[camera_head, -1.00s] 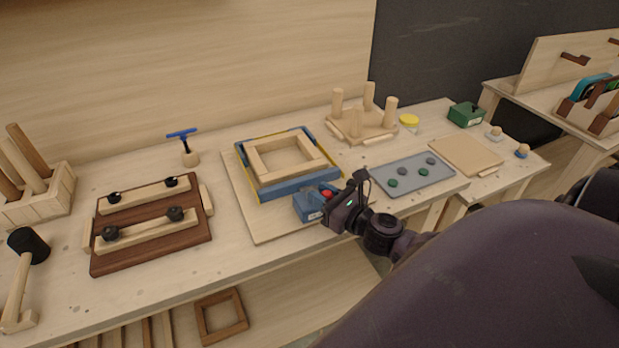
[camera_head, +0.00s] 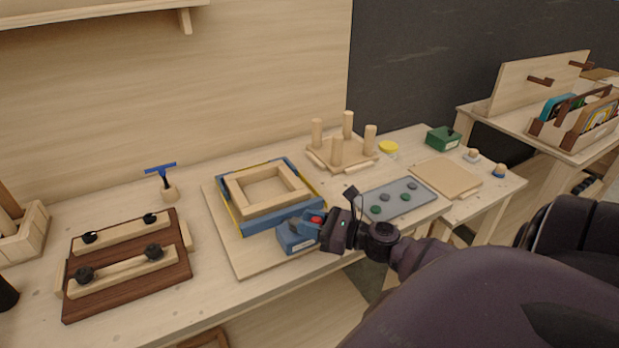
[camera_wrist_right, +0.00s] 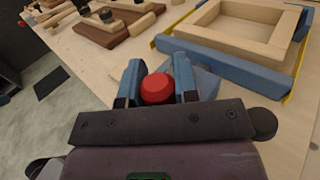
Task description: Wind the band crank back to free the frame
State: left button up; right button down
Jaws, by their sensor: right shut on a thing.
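A pale wooden frame (camera_head: 236,203) lies flat inside blue corner blocks (camera_head: 285,218) with a yellow band around them, on a light board (camera_head: 227,248). A blue crank housing (camera_head: 293,240) sits at the front corner of the blocks. Its red crank knob (camera_head: 316,219) is at my right gripper (camera_head: 322,229). In the right wrist view the two blue fingertips (camera_wrist_right: 158,86) stand on either side of the red knob (camera_wrist_right: 157,89), shut on it. The crank arm under the knob is mostly hidden. My left gripper is not in view.
A dark clamp board (camera_head: 130,302) with black knobs lies to the left, and a blue T-handled tool (camera_head: 161,170) stands behind it. A peg stand (camera_head: 341,155), a grey tray (camera_head: 397,199) and a green box (camera_head: 443,138) are to the right. Bare tabletop lies along the front left.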

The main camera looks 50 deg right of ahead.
jog(key=c, duration=0.9)
grip_release()
jog(key=shift+o, duration=0.2)
jog(key=b+v, duration=0.1)
jog(key=v, duration=0.9)
jog(key=shift+s, duration=0.4)
jog(key=shift+d, duration=0.15)
